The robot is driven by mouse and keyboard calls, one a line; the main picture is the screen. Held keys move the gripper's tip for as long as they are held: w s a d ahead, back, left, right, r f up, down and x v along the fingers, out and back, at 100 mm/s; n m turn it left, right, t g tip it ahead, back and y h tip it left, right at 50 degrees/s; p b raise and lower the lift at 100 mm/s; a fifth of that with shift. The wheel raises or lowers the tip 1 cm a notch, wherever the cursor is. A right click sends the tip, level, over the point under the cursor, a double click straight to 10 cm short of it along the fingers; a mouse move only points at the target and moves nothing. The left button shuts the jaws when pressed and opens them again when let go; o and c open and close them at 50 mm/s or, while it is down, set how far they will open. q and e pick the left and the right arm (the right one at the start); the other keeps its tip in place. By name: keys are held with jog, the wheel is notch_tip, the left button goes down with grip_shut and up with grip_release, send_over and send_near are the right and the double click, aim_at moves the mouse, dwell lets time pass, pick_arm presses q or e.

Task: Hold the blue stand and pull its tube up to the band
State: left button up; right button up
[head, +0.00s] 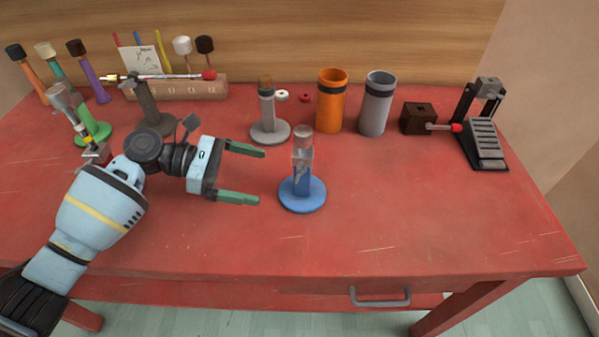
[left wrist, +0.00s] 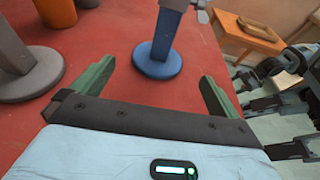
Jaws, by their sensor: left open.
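The blue stand (head: 303,196) is upright near the middle of the red table, with a round base and a blue post. A clear, greyish tube (head: 302,146) sits upright over the top of the post. I cannot make out a band on it. My left gripper (head: 261,177) is open and empty, with green fingers pointing right, just left of the stand and apart from it. In the left wrist view the blue base (left wrist: 158,68) lies beyond and between the two fingertips (left wrist: 157,71); the tube is mostly cut off by the top edge.
A grey stand (head: 270,132) is close behind my left gripper. An orange cylinder (head: 331,103) and a grey cylinder (head: 376,106) stand behind the blue stand. A brown box (head: 419,119) and a black pedal (head: 485,143) are at right. The front right tabletop is clear.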

aim_at(280, 190)
pick_arm(q)
jog(key=shift+s+d, duration=0.1)
jog(key=shift+d, duration=0.15)
jog(key=shift+d+f+b, duration=0.25)
jog(key=shift+d+b, duration=0.1)
jog(key=b+x, duration=0.3)
jog(key=x, duration=0.2)
jog(key=shift+d+r+p, duration=0.1)
jog(key=shift+d+p, duration=0.45)
jog(key=shift+d, duration=0.4)
jog(key=shift+d+f+p, duration=0.3)
jog(key=shift+d+f, duration=0.05)
jog(key=shift+d, duration=0.25)
jog(key=shift+d+f, duration=0.2)
jog(key=shift+d, duration=0.05)
jog(key=c, duration=1.8)
jog(key=shift+c, duration=0.2)
pick_arm(e)
jog(key=shift+s+f, duration=0.2)
jog(key=shift+f, duration=0.65)
